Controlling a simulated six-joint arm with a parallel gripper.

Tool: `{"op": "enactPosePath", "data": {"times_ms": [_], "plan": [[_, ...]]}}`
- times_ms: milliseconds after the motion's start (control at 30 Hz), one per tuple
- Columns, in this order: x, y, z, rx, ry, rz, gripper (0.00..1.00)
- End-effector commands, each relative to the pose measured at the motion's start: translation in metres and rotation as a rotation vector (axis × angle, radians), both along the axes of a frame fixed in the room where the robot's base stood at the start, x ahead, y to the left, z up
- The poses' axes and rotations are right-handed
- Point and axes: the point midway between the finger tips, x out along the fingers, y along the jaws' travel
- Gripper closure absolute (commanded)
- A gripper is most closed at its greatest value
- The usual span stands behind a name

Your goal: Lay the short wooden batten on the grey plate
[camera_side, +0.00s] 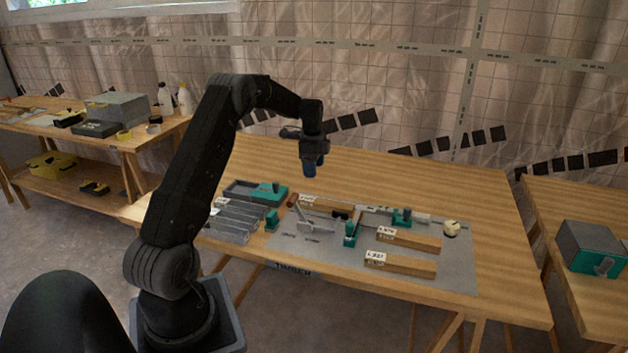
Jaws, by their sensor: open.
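Several wooden battens with white labels lie on the right half of the flat grey plate (455,275). The front batten (405,266) looks the shortest; a slightly longer one (415,239) lies behind it. Another wooden piece (328,204) lies at the plate's back left, partly hidden by other parts. My gripper (312,172) hangs pointing down, well above the table, to the left of and behind the front batten.
Green-and-grey clamps (350,235) stand on the plate among the battens, with a cream round object (451,228) at right. Grey metal bars (233,225) and a grey tray (250,190) lie left. The table's right side is clear.

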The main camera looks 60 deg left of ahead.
Motion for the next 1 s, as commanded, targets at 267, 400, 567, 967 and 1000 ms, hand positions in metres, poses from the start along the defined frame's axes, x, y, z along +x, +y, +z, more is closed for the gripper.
{"op": "enactPosePath", "data": {"times_ms": [267, 400, 567, 967, 1000], "plan": [[0.004, -0.020, 0.035, 0.013, -0.015, 0.023, 0.35], [0.007, -0.077, 0.082, 0.038, -0.062, 0.102, 0.35], [-0.010, -0.165, 0.137, 0.050, -0.140, 0.231, 0.35], [-0.135, -0.341, 0.189, -0.054, -0.351, 0.553, 0.35], [-0.150, -0.353, 0.187, -0.074, -0.368, 0.583, 0.35]]}}
